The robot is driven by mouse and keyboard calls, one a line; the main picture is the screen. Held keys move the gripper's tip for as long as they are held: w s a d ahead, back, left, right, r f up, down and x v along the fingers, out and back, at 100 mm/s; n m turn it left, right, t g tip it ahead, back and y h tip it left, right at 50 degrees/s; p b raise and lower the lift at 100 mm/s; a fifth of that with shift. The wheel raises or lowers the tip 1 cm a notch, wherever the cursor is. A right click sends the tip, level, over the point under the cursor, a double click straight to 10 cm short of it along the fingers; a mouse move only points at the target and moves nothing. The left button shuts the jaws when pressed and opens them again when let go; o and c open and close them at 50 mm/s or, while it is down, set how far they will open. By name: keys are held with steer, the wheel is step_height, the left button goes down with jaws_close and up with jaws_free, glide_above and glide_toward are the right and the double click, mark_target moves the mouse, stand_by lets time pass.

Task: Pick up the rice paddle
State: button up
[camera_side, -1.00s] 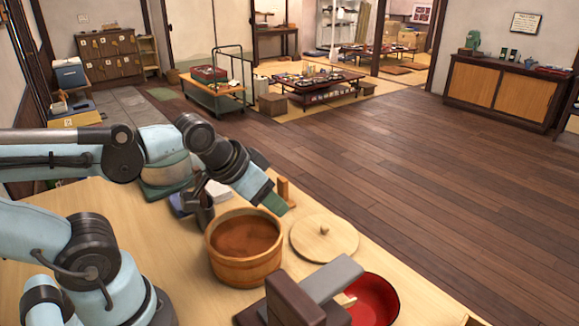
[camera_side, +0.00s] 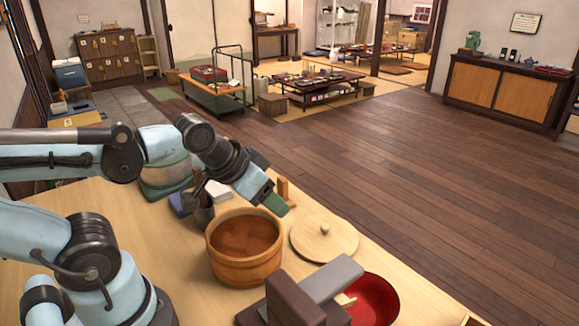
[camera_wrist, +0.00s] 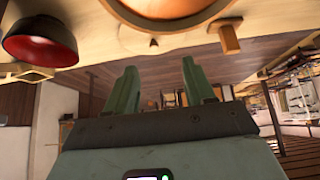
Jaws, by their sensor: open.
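I cannot make out the rice paddle for certain in either view. A small pale wooden tip (camera_side: 346,300) shows beside the red bowl in the side view, mostly hidden behind a dark block; I cannot tell what it belongs to. My gripper (camera_side: 277,203) is above the table, near the far rim of the wooden tub (camera_side: 242,268) and left of the round lid (camera_side: 340,240). In the wrist view its two green fingers (camera_wrist: 162,82) are apart, with nothing between them.
The red bowl (camera_side: 384,303) stands at the table's right side; it also shows in the wrist view (camera_wrist: 40,48). The dark brown block (camera_side: 294,298) stands in front of it. A small wooden upright (camera_side: 283,188) is close beyond my gripper. Open floor lies past the table.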

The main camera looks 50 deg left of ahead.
steer(key=shift+a, duration=0.1)
step_height(320, 180, up, 8)
steer(key=g, duration=0.7)
glide_above(203, 205)
steer(key=a, duration=0.1)
steer(key=shift+w+f, duration=0.2)
steer(key=shift+w, duration=0.2)
steer(key=shift+s+a, duration=0.1)
steer(key=shift+a, duration=0.05)
steer(key=shift+f, duration=0.35)
steer(key=shift+s+f, duration=0.1)
steer(key=shift+f, duration=5.5)
jaws_close()
